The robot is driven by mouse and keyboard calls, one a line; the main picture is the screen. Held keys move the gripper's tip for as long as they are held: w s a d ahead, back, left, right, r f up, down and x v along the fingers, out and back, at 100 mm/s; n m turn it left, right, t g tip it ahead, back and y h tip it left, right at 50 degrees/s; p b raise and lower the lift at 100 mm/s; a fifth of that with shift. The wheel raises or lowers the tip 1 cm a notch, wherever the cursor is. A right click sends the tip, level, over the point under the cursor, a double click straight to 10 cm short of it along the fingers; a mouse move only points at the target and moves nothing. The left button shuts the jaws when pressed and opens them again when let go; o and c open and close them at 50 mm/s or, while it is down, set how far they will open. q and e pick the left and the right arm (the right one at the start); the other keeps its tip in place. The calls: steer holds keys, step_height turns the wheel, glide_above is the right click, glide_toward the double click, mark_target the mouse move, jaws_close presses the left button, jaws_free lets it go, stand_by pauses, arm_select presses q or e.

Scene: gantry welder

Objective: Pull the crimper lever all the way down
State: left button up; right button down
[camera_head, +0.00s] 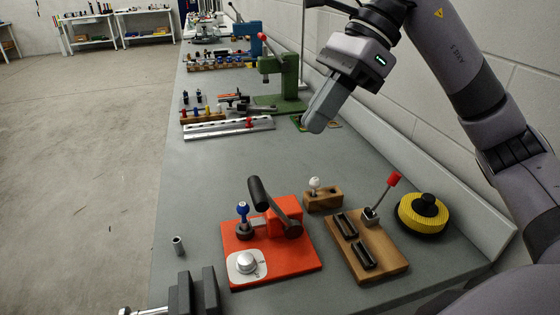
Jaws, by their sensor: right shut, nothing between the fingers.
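The likely crimper is the red-orange device (270,258) on the near part of the bench. Its lever (268,203) has a thick black grip and stands raised, tilted toward the upper left from a dark pivot at the right. A blue-topped post (243,212) and a silver knob on a pale plate (246,264) are on the same base. My right gripper (314,124) is high over the bench, beyond the device and apart from the lever. Its fingers are together with nothing between them. My left gripper is not in view.
A wooden block with a red-tipped lever (381,246), a small wooden block with a white knob (322,200) and a yellow-black spool (424,216) stand right of the device. Dark vise-like jaws (195,292) are at the near left. A green press (285,84) stands farther back. The middle bench is clear.

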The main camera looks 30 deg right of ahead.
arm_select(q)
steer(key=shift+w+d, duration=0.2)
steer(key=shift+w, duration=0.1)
arm_select(e)
steer(key=shift+w+d+r+t+h, duration=0.15)
steer(key=shift+d+r+h, duration=0.15)
steer(key=shift+d, duration=0.35)
steer(key=shift+s+d+r+t+h, duration=0.15)
steer(key=shift+d+r+h, duration=0.15)
steer(key=shift+d, duration=0.3)
steer(key=shift+w+f, duration=0.1)
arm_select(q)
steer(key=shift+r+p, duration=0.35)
arm_select(e)
steer(key=a+r+x, duration=0.1)
steer(key=x, duration=1.2)
steer(key=shift+w+a+f, duration=0.2)
steer(key=shift+a+f, duration=0.05)
steer(key=shift+a, duration=0.2)
